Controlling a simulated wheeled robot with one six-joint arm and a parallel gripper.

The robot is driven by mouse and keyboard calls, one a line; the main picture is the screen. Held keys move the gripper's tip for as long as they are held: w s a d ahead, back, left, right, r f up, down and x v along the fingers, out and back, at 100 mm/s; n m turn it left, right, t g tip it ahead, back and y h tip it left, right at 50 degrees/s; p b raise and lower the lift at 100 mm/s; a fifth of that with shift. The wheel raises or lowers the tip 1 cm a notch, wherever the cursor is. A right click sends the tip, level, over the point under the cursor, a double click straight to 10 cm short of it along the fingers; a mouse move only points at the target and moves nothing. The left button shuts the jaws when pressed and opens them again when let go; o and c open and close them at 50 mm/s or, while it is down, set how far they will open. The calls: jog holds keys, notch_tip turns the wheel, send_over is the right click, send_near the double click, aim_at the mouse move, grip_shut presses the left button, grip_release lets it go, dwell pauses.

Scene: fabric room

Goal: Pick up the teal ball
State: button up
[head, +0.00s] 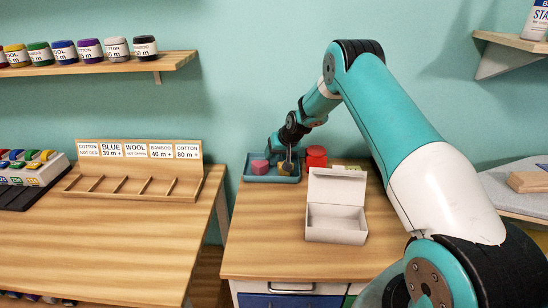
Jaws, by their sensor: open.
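My gripper (288,164) is over the blue-teal tray (272,180) at the back of the right-hand table, pointing down. Its jaws are open, but they show small and dark. In the tray, a pinkish-red piece (260,167) lies left of the jaws. A yellowish piece (285,170) shows right at the jaws; I cannot tell whether they touch it. I cannot make out a teal ball; the wrist and the tray are a similar colour, and the wrist hides part of the tray.
A red container (316,157) stands close right of the tray. An open white box (336,222) stands in front of it. The table (270,235) is clear at the front left. A gap separates it from the left table (110,235) with its labelled wooden rack (133,187).

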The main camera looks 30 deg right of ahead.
jog(key=shift+x, duration=1.1)
jog(key=shift+s+f, duration=0.1)
jog(key=c, duration=0.5)
jog(key=shift+a, duration=0.1)
jog(key=shift+c, duration=0.2)
